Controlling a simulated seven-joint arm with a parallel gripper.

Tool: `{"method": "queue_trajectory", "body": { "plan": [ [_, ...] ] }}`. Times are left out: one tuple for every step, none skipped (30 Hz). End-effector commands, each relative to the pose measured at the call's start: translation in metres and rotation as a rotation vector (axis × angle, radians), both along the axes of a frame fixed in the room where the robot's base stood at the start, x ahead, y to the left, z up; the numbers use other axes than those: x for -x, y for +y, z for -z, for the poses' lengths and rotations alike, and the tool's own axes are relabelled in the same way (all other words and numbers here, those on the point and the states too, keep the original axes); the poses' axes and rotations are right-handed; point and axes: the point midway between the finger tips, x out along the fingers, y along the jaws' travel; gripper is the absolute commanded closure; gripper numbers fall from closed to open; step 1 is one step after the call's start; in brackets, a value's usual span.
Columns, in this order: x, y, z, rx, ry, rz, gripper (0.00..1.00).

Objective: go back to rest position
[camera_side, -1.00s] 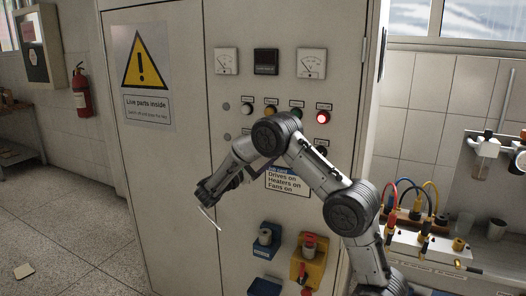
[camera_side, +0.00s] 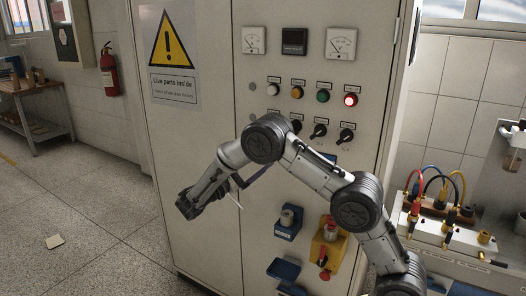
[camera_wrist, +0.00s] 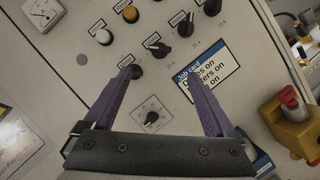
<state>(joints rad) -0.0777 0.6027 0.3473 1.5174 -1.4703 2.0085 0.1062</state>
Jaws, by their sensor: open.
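My gripper (camera_wrist: 159,74) shows in the wrist view with its two purple fingers apart. It is open, and nothing shows between the fingertips. The cabinet panel (camera_wrist: 104,70) with knobs and a job card (camera_wrist: 214,82) is behind the fingers. In the side view, my arm is bent in front of the grey cabinet (camera_side: 205,140), with its wrist low and to the left. There the gripper is partly hidden and small. A thin pale strip near it is too small to identify.
A blue-based switch (camera_side: 289,222) and a yellow box with a red button (camera_side: 328,240) stick out low on the cabinet. Cables (camera_side: 435,188) and sockets are at right.

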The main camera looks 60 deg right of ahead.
Motion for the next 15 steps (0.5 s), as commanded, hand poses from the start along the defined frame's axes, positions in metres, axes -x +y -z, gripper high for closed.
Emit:
{"method": "queue_trajectory", "body": {
  "plan": [
    [-0.0001, 0.0011, 0.0004, 0.000, 0.001, 0.000, 0.10],
    [-0.0002, 0.0013, 0.0005, 0.000, 0.001, 0.000, 0.10],
    [-0.0001, 0.0014, 0.0004, 0.000, 0.001, 0.001, 0.10],
    [0.0000, 0.0014, 0.0005, 0.000, 0.001, 0.001, 0.10],
    [0.0000, 0.0013, 0.0004, 0.000, 0.001, 0.001, 0.10],
    [0.0000, 0.0012, 0.0003, 0.000, 0.001, 0.001, 0.10],
    [0.0000, 0.0012, 0.0003, 0.000, 0.001, 0.001, 0.10],
    [0.0000, 0.0011, 0.0003, 0.000, 0.001, 0.001, 0.10],
    [0.0000, 0.0011, 0.0003, 0.001, 0.000, 0.001, 0.10],
    [0.0000, 0.0011, 0.0003, 0.001, 0.000, 0.001, 0.10],
    [0.0000, 0.0010, 0.0003, 0.001, 0.000, 0.001, 0.10],
    [0.0000, 0.0010, 0.0003, 0.001, 0.000, 0.001, 0.10],
    [0.0002, 0.0006, 0.0001, 0.000, 0.000, 0.001, 0.10],
    [0.0006, 0.0002, -0.0015, 0.000, -0.004, 0.003, 0.10],
    [0.0015, -0.0004, -0.0053, -0.001, -0.014, 0.003, 0.10]
  ]
}}
